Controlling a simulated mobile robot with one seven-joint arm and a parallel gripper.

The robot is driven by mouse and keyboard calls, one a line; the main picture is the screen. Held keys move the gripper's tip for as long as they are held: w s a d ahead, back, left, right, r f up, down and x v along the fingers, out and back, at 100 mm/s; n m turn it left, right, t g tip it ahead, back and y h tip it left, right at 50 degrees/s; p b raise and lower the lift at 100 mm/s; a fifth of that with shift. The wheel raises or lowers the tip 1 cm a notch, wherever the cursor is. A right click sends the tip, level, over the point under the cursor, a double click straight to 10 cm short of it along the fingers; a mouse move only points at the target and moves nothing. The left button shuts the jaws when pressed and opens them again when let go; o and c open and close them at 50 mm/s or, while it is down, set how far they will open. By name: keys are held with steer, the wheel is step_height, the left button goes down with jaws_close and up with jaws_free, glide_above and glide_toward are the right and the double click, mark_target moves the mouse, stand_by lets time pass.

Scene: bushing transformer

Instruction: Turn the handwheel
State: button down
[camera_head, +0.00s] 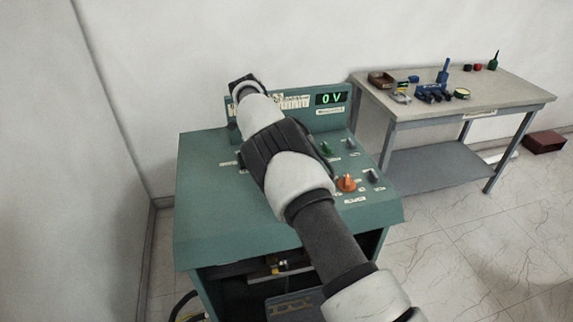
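The handwheel cannot be made out; my arm covers the middle of the green console (215,225), where it may be hidden. My arm reaches from the lower right over the console toward its back panel. The fingers of my gripper do not show, so I cannot see whether they touch anything. A display (331,98) on the back panel reads 0 V. An orange knob (346,183) and a green knob (326,148) are on the console top, right of my arm.
A workbench (490,98) at the right holds tools and small parts. A dark red box (544,142) lies on the floor beyond it. A wall stands close on the console's left. The tiled floor (455,250) at the lower right is clear.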

stand_by(0.5)
steer(key=c, duration=1.7)
jaws_free()
steer(key=shift+r, duration=0.1)
